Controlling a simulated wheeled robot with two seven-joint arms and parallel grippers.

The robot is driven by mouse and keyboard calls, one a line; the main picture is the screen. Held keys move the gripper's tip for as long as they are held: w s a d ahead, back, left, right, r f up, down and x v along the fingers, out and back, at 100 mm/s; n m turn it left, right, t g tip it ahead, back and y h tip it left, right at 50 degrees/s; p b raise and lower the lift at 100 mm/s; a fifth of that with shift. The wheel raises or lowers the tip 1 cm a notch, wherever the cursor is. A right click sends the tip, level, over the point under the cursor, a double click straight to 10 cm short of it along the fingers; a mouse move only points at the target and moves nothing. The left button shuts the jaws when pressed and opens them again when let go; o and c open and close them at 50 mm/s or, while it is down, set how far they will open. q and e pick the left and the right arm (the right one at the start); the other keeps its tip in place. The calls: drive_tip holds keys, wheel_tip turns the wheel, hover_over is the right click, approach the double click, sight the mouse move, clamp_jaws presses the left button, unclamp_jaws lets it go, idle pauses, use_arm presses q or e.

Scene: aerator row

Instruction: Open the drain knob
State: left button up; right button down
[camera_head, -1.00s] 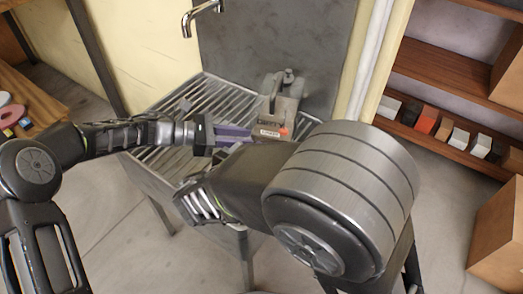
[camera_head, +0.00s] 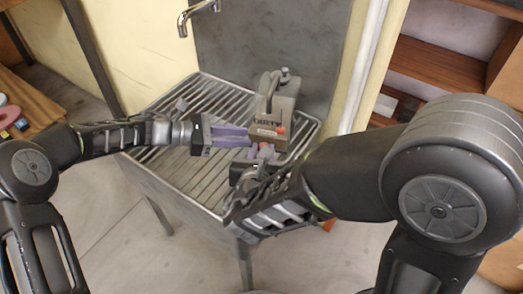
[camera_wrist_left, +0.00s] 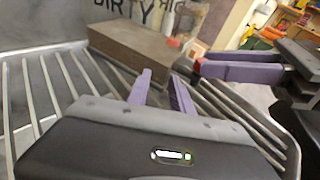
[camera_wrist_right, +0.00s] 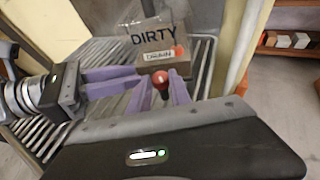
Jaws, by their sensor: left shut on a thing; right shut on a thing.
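A grey-brown box (camera_head: 268,130) lettered DIRTY stands on the slatted sink rack; its DRAIN label (camera_wrist_right: 158,54) shows in the right wrist view. A red drain knob (camera_wrist_right: 160,78) sits below the label. My right gripper (camera_wrist_right: 160,93) is shut on it, one finger on each side; the knob (camera_head: 266,147) also shows in the head view. My left gripper (camera_head: 247,138) reaches in from the left with its purple fingertips at the box's lower front edge, shut on the box; the exact contact is unclear. In the left wrist view its fingers (camera_wrist_left: 160,82) stand apart, pointing at the box.
The slatted metal rack (camera_head: 185,135) has free room left of the box. A tap (camera_head: 184,25) hangs above the back. A small orange-red dot (camera_wrist_right: 178,50) is beside the label. Wooden shelves (camera_head: 440,67) stand at the right, a workbench (camera_head: 38,108) at the left.

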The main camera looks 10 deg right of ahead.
drive_tip(key=c, duration=1.2)
unclamp_jaws()
drive_tip(key=shift+r, duration=0.1)
wheel_tip(320, 180, up, 10)
drive_tip(key=shift+f, duration=0.1)
